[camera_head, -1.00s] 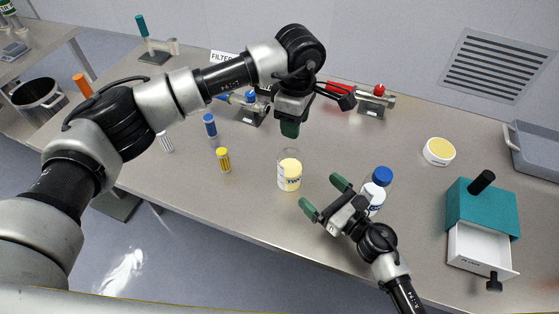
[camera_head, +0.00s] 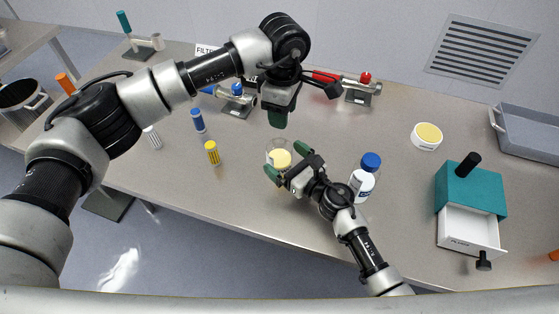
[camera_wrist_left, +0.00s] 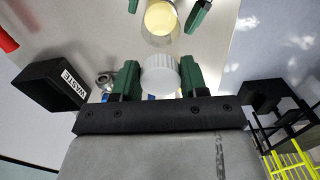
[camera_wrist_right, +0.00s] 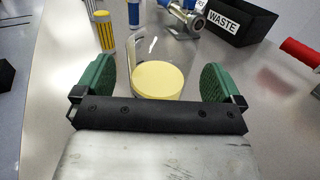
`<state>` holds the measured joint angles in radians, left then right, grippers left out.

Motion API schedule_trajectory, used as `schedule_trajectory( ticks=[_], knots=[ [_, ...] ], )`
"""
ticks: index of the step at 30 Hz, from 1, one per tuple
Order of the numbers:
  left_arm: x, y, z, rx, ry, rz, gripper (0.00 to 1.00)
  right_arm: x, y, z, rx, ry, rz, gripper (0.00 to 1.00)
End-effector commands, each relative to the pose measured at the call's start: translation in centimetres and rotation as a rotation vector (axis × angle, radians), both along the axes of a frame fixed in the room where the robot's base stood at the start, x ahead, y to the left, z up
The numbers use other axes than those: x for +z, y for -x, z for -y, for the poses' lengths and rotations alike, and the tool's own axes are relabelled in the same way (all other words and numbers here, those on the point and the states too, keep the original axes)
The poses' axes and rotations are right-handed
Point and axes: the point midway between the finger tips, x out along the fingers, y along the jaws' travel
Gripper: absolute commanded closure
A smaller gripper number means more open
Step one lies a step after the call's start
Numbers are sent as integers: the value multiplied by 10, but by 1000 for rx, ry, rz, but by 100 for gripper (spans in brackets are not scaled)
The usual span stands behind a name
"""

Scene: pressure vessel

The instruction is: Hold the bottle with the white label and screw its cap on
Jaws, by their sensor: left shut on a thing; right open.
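A clear bottle with yellow contents (camera_head: 280,159) stands upright and without a cap on the table in the head view. Its label is hidden now. It also shows in the left wrist view (camera_wrist_left: 160,20) and right wrist view (camera_wrist_right: 157,80). My right gripper (camera_head: 288,163) is open with its green fingers on either side of the bottle; the right wrist view shows gaps on both sides. My left gripper (camera_head: 278,118) points down above and behind the bottle. It is shut on a white ribbed cap (camera_wrist_left: 160,74), apart from the bottle.
A blue-capped bottle (camera_head: 364,177) stands close beside my right arm. Yellow (camera_head: 212,153) and blue (camera_head: 198,121) vials stand left. A teal drawer box (camera_head: 470,190), a round yellow-topped dish (camera_head: 427,136) and a grey tray (camera_head: 527,133) are right. A black WASTE box (camera_wrist_right: 228,18) is behind.

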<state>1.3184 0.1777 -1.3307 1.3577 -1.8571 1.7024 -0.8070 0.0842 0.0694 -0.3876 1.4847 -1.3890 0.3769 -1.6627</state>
Motion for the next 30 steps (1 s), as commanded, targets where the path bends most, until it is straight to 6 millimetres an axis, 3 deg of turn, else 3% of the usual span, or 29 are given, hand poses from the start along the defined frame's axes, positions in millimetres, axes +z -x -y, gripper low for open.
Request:
schedule_trajectory(
  ticks=[6,18,30],
  knots=[
    [0,0,0,0,0,0,78,0,-18,-17,0,-1,0,2],
    [0,0,0,0,0,0,78,0,-21,-20,0,0,0,2],
    [0,0,0,0,0,0,78,0,-21,-20,0,1,-1,63]
  ],
)
